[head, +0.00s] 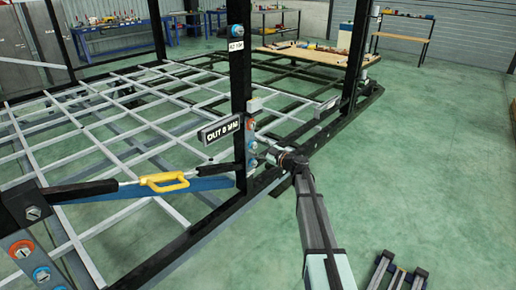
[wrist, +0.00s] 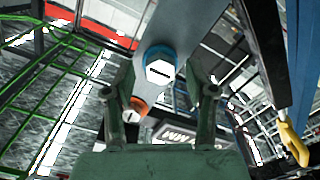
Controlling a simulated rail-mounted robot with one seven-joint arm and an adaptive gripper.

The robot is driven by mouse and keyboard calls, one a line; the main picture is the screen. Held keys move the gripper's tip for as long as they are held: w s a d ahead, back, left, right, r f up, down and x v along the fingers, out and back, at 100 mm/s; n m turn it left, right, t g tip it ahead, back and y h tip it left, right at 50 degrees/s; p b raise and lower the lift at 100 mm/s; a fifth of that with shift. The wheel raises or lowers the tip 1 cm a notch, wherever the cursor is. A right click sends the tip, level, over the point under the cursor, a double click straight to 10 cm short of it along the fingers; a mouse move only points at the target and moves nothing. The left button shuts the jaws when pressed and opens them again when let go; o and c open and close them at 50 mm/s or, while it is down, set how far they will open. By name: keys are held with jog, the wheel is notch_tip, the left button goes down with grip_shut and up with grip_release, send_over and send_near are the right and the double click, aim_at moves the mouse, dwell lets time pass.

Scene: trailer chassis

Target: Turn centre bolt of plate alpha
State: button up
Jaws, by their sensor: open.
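A narrow grey plate with a column of bolts is fixed to the black post; its lettering as alpha cannot be read. In the head view it has an orange-collared bolt (head: 251,125) on top, a blue-collared centre bolt (head: 252,145) and another blue one (head: 252,165) below. In the wrist view the plate (wrist: 190,22) slants across the top, with a blue-collared, slotted hex bolt (wrist: 160,68) and an orange-collared bolt (wrist: 134,109). My gripper (wrist: 160,76) is open, its fingers either side of the blue-collared bolt; contact cannot be told. In the head view my gripper (head: 264,158) is beside the plate.
A sign reading "OUT 8 MM" (head: 220,130) sticks out left of the post. A yellow-handled strut (head: 165,182) crosses at lower left. Another bolted plate (head: 28,262) is near the left edge. The chassis grid lies behind; open green floor (head: 420,160) is at right.

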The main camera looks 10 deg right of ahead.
grip_shut()
jog(key=shift+f+m+b, duration=0.15)
jog(key=shift+m+b, duration=0.25)
jog(key=shift+b, duration=0.2)
